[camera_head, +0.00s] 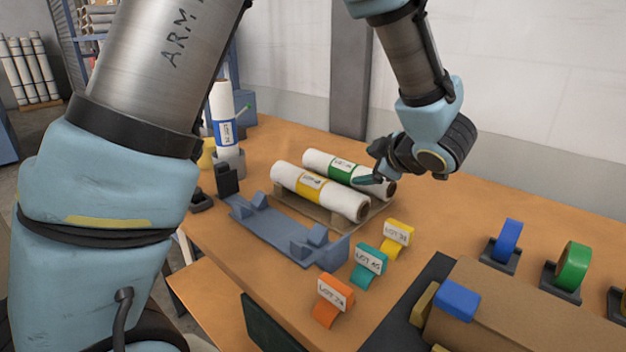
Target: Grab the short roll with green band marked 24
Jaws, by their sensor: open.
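A white roll with a green band (342,170) lies on its side on a low wooden cradle (306,209) on the bench. The writing on its label is too small to read surely. A white roll with a yellow band (310,184) lies alongside it in front and hides part of it. My gripper (374,166) is open above the right end of the green-banded roll, its fingers pointing left. The fingers overlap that roll in the picture; I cannot tell whether they touch it. It appears to hold nothing.
A blue-banded roll (223,122) stands upright at the back left. A grey-blue rack (276,231) lies in front of the cradle. Orange (329,299), teal (367,265) and yellow (397,236) label stands are nearby. Blue (507,239) and green (573,266) tape rolls stand at right.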

